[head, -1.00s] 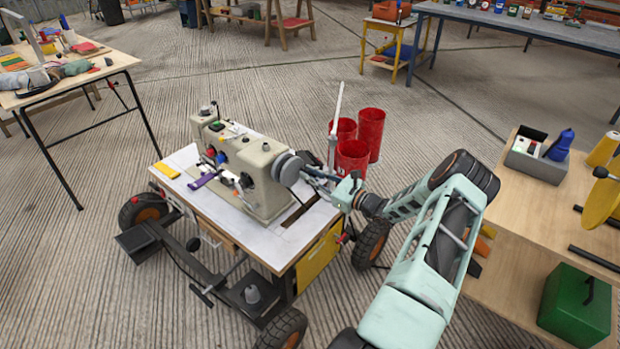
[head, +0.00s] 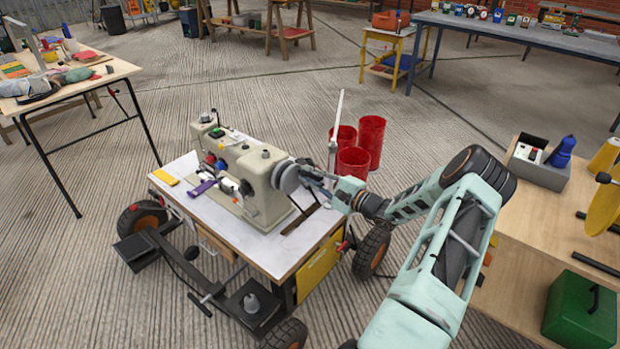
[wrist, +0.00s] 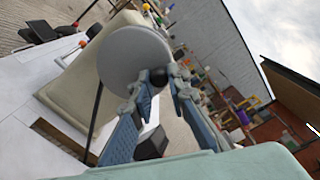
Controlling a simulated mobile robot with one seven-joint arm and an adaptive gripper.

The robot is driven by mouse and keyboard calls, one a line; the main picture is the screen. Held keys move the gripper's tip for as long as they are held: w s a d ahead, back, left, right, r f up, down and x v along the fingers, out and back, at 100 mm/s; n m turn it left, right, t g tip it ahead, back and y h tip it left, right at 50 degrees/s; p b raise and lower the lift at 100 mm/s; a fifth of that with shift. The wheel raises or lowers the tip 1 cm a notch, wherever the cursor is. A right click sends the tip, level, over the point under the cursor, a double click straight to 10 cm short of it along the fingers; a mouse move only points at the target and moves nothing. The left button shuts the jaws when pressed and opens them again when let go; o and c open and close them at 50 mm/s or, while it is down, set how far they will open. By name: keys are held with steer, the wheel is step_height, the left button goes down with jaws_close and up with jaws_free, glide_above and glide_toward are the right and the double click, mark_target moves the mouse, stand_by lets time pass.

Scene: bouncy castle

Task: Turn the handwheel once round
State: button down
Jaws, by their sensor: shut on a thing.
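The handwheel (head: 287,177) is a grey disc on the right end of the beige sewing machine (head: 262,188), which stands on a white-topped cart (head: 180,192). In the wrist view the handwheel (wrist: 122,55) fills the upper middle, facing my gripper. A small dark knob (wrist: 158,77) sits near its lower right rim, between my fingertips. My gripper (head: 310,178) is at the wheel's right side in the head view. In the wrist view my gripper (wrist: 157,82) is shut on the knob. The fingers partly hide the wheel's lower edge.
Red bins (head: 354,160) stand behind the cart. A wooden bench (head: 525,210) with a grey box and a yellow object is at the right, a green case (head: 580,310) lower on it. A purple item (head: 202,187) lies on the cart top.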

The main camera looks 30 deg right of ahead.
steer(key=n, duration=0.2)
steer(key=n+b, duration=0.1)
steer(key=shift+s+a+r+n, duration=0.15)
steer(key=shift+a+r+n, duration=0.1)
steer(key=shift+a+n, duration=0.15)
steer(key=shift+s+a+r+n+b, duration=0.1)
steer(key=shift+a+n+b, duration=0.2)
steer(key=shift+n, duration=0.45)
steer(key=shift+s+a+r+n+b, duration=0.1)
steer(key=shift+n+b, duration=0.3)
steer(key=shift+n, duration=0.3)
steer(key=shift+s+a+n+b, duration=0.1)
steer(key=shift+a+n+b, duration=0.2)
steer(key=shift+n, duration=0.45)
steer(key=c, duration=1.8)
jaws_free()
steer(key=shift+r, duration=0.1)
steer(key=shift+c, duration=0.2)
steer(key=shift+d, duration=0.1)
steer(key=v, duration=1.2)
